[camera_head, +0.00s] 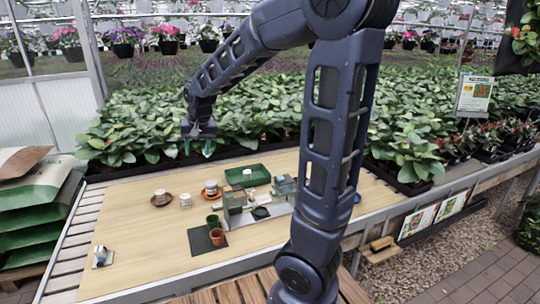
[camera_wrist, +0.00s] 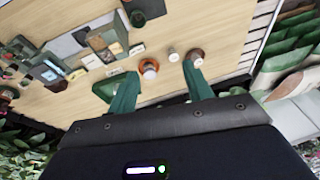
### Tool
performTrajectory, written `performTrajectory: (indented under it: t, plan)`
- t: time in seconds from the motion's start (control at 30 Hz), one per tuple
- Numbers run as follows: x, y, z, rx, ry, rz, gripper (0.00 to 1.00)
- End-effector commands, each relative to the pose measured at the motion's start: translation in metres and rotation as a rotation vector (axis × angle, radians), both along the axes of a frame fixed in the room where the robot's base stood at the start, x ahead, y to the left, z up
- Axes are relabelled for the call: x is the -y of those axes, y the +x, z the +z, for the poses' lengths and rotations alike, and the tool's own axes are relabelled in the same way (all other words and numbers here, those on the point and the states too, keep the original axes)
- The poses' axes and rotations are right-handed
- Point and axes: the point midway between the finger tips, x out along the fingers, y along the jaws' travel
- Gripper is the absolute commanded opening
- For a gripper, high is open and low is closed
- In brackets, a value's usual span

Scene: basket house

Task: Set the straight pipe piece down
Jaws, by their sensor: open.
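My gripper (camera_head: 198,146) is open and empty, raised above the table's back edge, apart from everything on the table. In the wrist view its two green fingers (camera_wrist: 159,72) are spread wide with nothing between them. Small pale cylindrical pieces stand on the wooden table (camera_head: 145,235): one on a brown saucer (camera_head: 154,203), one bare on the wood (camera_head: 186,201), one on an orange-brown saucer (camera_head: 205,196). Another white piece (camera_head: 247,174) stands in the green tray (camera_head: 262,181). I cannot tell which is the straight pipe piece; they are too small.
A wooden box (camera_head: 234,199) and grey boxes (camera_head: 284,185) stand right of centre. A small white-and-blue item (camera_head: 101,254) is at the left.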

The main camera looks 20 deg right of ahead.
Motion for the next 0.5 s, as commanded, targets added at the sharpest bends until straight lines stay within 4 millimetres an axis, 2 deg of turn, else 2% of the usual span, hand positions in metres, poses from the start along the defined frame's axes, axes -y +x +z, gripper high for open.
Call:
performTrajectory:
  t: [0.03, 0.2, 0.5]
  plan:
    - [0.018, -0.01, 0.009, 0.01, 0.004, -0.003, 0.5]
    - [0.064, -0.046, 0.028, 0.034, -0.001, 0.007, 0.5]
    - [0.129, -0.12, 0.048, 0.088, -0.039, 0.024, 0.5]
